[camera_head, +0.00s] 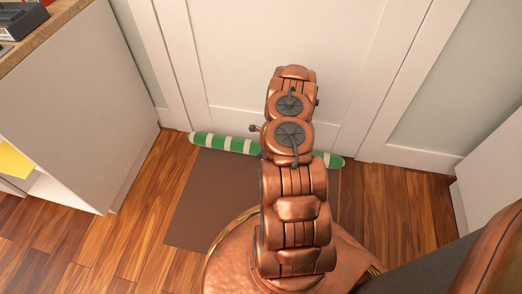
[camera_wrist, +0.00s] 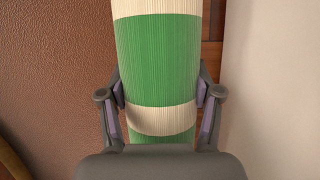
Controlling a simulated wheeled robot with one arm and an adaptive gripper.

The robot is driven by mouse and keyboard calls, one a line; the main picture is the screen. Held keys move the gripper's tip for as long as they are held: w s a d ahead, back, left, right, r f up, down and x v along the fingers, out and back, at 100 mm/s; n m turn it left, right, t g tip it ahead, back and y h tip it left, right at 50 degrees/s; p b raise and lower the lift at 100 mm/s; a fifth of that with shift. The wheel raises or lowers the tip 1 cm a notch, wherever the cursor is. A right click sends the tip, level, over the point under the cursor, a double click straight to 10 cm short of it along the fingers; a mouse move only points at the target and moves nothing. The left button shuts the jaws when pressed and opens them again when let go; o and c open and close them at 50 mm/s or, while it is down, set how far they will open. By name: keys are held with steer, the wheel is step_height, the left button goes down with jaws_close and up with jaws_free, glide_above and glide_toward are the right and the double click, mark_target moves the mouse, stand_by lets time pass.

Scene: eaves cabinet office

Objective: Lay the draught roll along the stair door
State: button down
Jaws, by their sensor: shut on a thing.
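The draught roll (camera_head: 226,143) is a long green roll with cream bands. In the head view it lies along the foot of the white stair door (camera_head: 225,60), close to it, with its middle hidden behind my arm. The wrist view shows the roll (camera_wrist: 158,65) running up the picture between the two fingers of my gripper (camera_wrist: 160,98). The fingers are shut on it, one on each side. In the head view my gripper is hidden behind my arm. I cannot tell whether the roll touches the door or rests fully on the floor.
A brown mat (camera_head: 205,200) lies on the wooden floor in front of the door. A white cabinet (camera_head: 85,100) with a wooden top stands at the left, with a yellow thing (camera_head: 14,160) on its open shelf. Another pale unit (camera_head: 492,170) stands at the right.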

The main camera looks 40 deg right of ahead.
steer(key=shift+w+d+f, duration=0.1)
steer(key=shift+w+d, duration=0.65)
steer(key=shift+w, duration=0.3)
step_height(320, 180, down, 4)
steer(key=shift+r+b, duration=0.15)
steer(key=shift+b, duration=1.1)
steer(key=shift+r, duration=0.1)
steer(key=shift+c, duration=1.1)
jaws_free()
